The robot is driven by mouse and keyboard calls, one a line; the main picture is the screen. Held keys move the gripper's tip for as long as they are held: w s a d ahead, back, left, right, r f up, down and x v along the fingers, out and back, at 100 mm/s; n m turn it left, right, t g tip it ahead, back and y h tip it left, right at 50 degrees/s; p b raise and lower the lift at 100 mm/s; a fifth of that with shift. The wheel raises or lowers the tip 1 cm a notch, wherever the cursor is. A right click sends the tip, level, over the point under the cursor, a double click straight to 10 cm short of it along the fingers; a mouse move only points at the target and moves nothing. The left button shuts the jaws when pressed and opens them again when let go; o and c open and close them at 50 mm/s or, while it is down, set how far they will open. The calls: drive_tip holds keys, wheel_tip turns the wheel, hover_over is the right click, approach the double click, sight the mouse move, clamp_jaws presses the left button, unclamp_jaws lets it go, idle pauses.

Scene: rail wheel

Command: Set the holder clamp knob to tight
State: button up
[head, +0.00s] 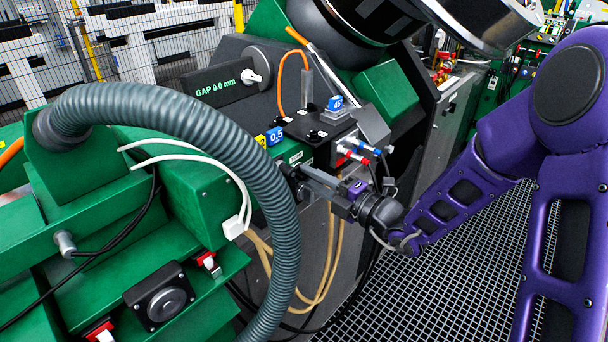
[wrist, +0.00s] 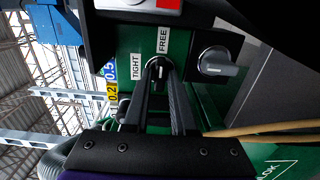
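The holder clamp knob (wrist: 158,64) is a small dark knob with a pale mark, on a green panel in the wrist view. A TIGHT label (wrist: 136,67) is at its left and a FREE label (wrist: 163,40) above it. Its exact pointing direction is hard to read. My gripper (wrist: 161,80) reaches the knob with its two dark fingers parted, one tip at each side. Whether the tips touch the knob cannot be seen. In the head view my gripper (head: 292,172) is at the green panel below the black box, and the knob is hidden there.
A second knob (wrist: 217,63) with a grey handle is right of the fingers. A thick grey hose (head: 262,180) arches just left of my gripper. Tan cables (head: 325,265) hang below it. A black box (head: 318,132) with blue tags is above. Grating floor lies at right.

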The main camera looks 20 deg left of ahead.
clamp_jaws()
drive_tip(key=shift+f+n+b, duration=0.15)
drive_tip(key=shift+n+b, duration=0.55)
drive_tip(key=shift+n, duration=0.2)
drive_tip(key=shift+n+b, duration=0.6)
drive_tip(key=shift+n, duration=0.8)
drive_tip(key=shift+n+b, duration=1.05)
drive_tip(key=shift+n, duration=1.25)
